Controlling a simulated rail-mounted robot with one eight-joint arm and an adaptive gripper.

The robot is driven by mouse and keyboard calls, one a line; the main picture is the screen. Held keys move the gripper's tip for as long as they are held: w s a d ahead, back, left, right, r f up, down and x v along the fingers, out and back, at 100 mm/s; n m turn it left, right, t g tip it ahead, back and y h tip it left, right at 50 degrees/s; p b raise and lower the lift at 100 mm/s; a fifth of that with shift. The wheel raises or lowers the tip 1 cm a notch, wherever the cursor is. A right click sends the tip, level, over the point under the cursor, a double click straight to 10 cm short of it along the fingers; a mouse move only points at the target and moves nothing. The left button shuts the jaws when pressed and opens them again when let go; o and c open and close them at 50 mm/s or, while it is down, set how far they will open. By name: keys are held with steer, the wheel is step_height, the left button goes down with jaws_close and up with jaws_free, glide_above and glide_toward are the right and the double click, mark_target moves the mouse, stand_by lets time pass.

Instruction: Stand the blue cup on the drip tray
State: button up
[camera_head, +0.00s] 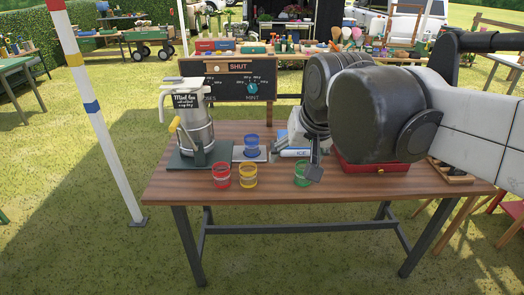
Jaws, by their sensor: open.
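The blue cup (251,146) stands upright on the small grey drip tray (237,157), beside the drink dispenser (194,125) with its yellow handle and dark green base. Nothing holds the cup. My gripper (308,168) is open, low over the table to the right of the blue cup and apart from it. One dark finger pad shows just right of the green cup (301,176). My arm hides part of the gripper, and I cannot tell whether a finger touches the green cup.
A red cup (221,176) and a yellow cup (247,175) stand in front of the tray on the wooden table (300,193). A white ICE container (296,153) is behind the gripper. A red box (368,176) lies under my arm. The table's front left is clear.

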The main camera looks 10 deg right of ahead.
steer(key=s+f+n+t, duration=0.1)
steer(key=s+f+n, duration=0.1)
steer(key=s+f, duration=0.5)
steer(key=s, duration=0.2)
steer(key=shift+s+f, duration=0.25)
steer(key=shift+s, duration=0.1)
stand_by(0.7)
